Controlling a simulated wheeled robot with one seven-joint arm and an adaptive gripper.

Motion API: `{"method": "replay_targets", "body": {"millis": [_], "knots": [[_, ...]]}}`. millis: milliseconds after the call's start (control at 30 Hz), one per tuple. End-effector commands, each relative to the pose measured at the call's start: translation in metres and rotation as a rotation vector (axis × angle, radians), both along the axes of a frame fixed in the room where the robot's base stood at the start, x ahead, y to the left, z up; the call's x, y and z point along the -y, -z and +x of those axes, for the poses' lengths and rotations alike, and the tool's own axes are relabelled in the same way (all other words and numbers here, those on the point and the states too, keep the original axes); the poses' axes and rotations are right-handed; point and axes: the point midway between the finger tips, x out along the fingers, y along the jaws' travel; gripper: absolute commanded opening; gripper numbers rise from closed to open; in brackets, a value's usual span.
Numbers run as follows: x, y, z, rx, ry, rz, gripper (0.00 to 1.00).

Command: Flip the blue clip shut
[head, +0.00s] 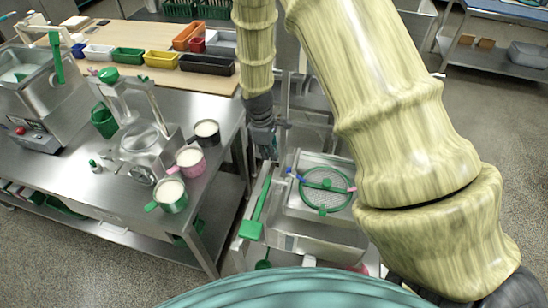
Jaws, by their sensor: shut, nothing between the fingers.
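The small blue clip (291,174) is at the left side of a round green-rimmed mesh sieve (322,207) over a steel basin. It is too small to tell whether the clip stands open or lies shut. My gripper (269,154) is dark grey and points down, a little above and left of the blue clip in the picture. The gripper is shut and empty. I see a gap between it and the clip, but cannot judge the depth.
A pink clip (351,189) is on the sieve's right side. A green long-handled tool (257,211) lies along the basin's left edge. The left steel table holds a mill (143,150) and several filled pots, including a pink pot (190,161). Coloured bins stand on the wooden table behind.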

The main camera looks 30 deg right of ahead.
Motion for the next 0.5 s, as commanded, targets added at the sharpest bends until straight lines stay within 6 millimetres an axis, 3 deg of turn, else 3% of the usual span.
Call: {"method": "replay_targets", "body": {"millis": [500], "knots": [[-0.006, -0.058, 0.005, 0.002, 0.002, 0.001, 0.0]]}}
